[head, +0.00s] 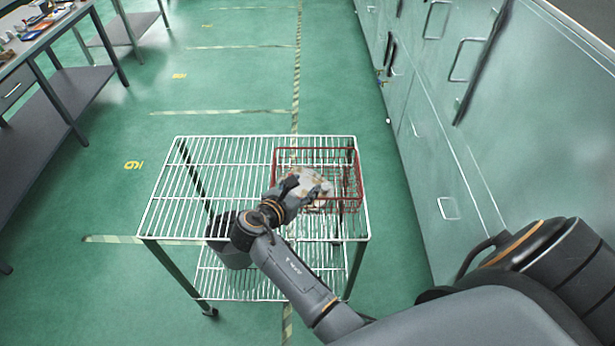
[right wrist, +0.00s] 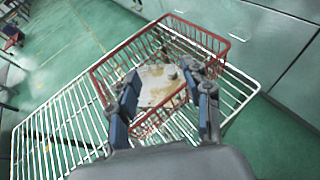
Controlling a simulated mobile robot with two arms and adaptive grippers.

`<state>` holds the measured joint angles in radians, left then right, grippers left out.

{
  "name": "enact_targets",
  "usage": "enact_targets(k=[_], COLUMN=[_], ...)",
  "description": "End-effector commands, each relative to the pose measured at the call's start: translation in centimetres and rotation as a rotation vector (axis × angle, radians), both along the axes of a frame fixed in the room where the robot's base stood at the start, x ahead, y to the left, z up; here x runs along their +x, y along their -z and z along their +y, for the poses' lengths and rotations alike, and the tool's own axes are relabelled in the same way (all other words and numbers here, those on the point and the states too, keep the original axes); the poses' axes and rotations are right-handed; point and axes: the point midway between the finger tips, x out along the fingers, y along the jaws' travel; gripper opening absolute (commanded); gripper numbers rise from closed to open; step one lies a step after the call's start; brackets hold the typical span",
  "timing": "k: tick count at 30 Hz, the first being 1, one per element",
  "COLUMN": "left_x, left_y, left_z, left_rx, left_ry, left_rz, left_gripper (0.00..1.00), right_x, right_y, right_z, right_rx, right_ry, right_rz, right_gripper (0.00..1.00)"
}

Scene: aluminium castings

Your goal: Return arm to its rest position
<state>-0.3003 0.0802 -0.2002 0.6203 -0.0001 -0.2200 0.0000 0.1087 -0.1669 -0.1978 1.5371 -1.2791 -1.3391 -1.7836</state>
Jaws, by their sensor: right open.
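My right gripper (head: 307,186) is over the red wire basket (head: 358,178) on the white wire rack (head: 185,195). In the right wrist view its two blue-padded fingers (right wrist: 166,104) are spread apart. A pale aluminium casting (head: 318,182) with brownish stains lies in the basket. In the right wrist view the casting (right wrist: 160,84) shows between and beyond the fingers. I cannot tell whether the fingers touch it. In the head view the gripper hides part of the casting and the basket's near left side. My left gripper is not in view.
Grey-green cabinets (head: 440,130) with handles line the right side. A workbench (head: 40,40) with small items stands at the far left. The green floor left of the rack is clear.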

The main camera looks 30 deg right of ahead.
Motion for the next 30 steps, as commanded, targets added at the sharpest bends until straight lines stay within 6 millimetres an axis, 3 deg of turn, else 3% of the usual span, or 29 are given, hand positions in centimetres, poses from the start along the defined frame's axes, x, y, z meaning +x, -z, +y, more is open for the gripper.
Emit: enact_targets(k=[17, 20, 24, 30], left_x=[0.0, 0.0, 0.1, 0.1], left_y=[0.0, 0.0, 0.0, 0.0], left_z=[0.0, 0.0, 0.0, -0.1], left_rx=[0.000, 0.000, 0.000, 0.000], left_ry=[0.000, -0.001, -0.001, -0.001], left_rz=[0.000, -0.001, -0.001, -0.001], left_gripper=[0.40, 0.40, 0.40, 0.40], right_x=[-0.6, -2.8, -8.0, -15.4], right_y=[0.5, 1.9, 4.7, 6.2], right_z=[-0.2, -0.9, -1.5, 0.3], right_rx=[0.035, 0.169, 0.510, 0.989], right_ry=[0.019, 0.096, 0.317, 0.726], right_rz=[-0.022, -0.108, -0.332, -0.612], right_gripper=[0.49, 0.49, 0.49, 0.49])
